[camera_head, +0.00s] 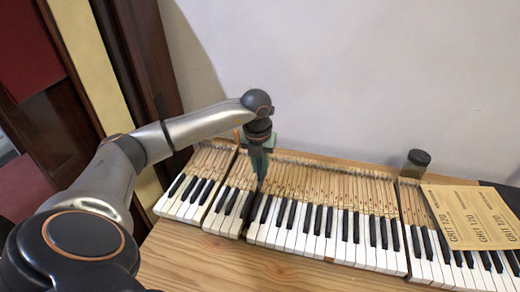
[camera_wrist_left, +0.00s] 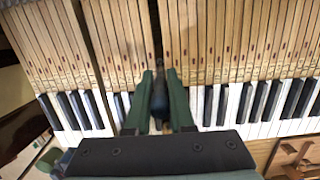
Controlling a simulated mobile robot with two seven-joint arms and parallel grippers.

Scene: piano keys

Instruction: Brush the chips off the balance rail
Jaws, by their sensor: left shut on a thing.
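My left gripper (camera_head: 260,178) points down over the piano keys, at a dark gap between two sections of the keyboard (camera_head: 330,210). In the left wrist view its green fingers (camera_wrist_left: 162,95) are closed about a dark slim object (camera_wrist_left: 159,98). I cannot tell whether this is a brush or another part. Its lower end is over the dark gap (camera_wrist_left: 153,30) between the wooden key shanks (camera_wrist_left: 215,35). Contact with anything below cannot be told. No chips can be made out, and the balance rail is not clearly visible. My right gripper is not in view.
Sheets marked GRIT 120 (camera_head: 470,215) lie over the keys at the right. A dark-lidded jar (camera_head: 415,162) stands behind the keys. A pale wall (camera_head: 350,80) rises behind.

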